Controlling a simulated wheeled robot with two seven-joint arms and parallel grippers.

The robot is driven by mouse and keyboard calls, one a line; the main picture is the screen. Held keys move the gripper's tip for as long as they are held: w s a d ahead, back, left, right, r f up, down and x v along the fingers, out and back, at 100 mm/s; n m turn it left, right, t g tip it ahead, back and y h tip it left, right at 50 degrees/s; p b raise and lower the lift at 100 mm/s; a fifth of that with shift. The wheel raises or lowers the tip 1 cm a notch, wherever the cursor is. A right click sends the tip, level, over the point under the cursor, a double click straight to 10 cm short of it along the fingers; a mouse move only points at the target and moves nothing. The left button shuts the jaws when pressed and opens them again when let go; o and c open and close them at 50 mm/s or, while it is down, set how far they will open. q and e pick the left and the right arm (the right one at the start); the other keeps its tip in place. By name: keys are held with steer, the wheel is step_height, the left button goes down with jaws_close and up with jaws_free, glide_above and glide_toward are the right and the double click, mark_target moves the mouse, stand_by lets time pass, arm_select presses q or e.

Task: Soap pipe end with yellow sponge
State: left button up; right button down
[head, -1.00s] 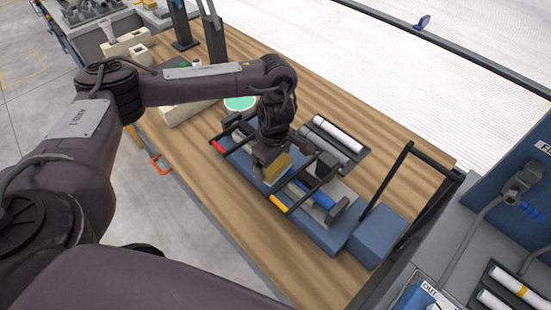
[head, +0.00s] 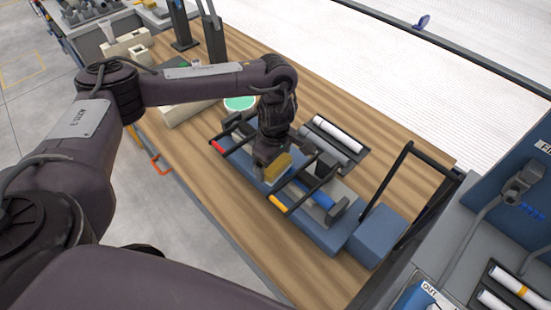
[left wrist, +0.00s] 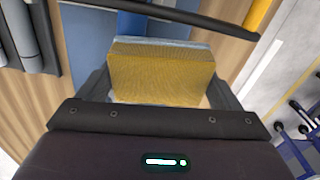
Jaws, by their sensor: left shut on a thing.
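My left gripper (head: 272,172) is shut on the yellow sponge (head: 278,167). The sponge also shows in the left wrist view (left wrist: 162,76), filling the gap between the two fingers, with a pale grey-blue layer along its far side. The gripper holds it over the middle of a blue fixture (head: 318,232) on the wooden table. A blue pipe piece (head: 319,199) lies in the fixture, just right of the sponge in the head view. I cannot tell whether the sponge touches a pipe end. My right gripper is not in view.
White and grey pipes lie in a dark tray (head: 357,152) behind the fixture. Black bars with red and yellow ends cross the fixture. A green disc (head: 240,103) lies behind my arm. A black frame (head: 393,190) stands at the right. The table's front left (head: 215,185) is bare.

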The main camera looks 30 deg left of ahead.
arm_select(q)
steer(key=shift+s+a, duration=0.1)
steer(key=shift+s, duration=0.15)
steer(key=shift+w+d, duration=0.3)
steer(key=shift+w, duration=0.55)
steer(key=shift+s, duration=0.1)
steer(key=shift+s, duration=0.1)
steer(key=shift+s+a, duration=0.25)
steer(key=shift+s, duration=0.35)
steer(key=shift+w, duration=0.1)
steer(key=shift+w+d, duration=0.25)
steer(key=shift+w, duration=0.4)
steer(key=shift+s, duration=0.1)
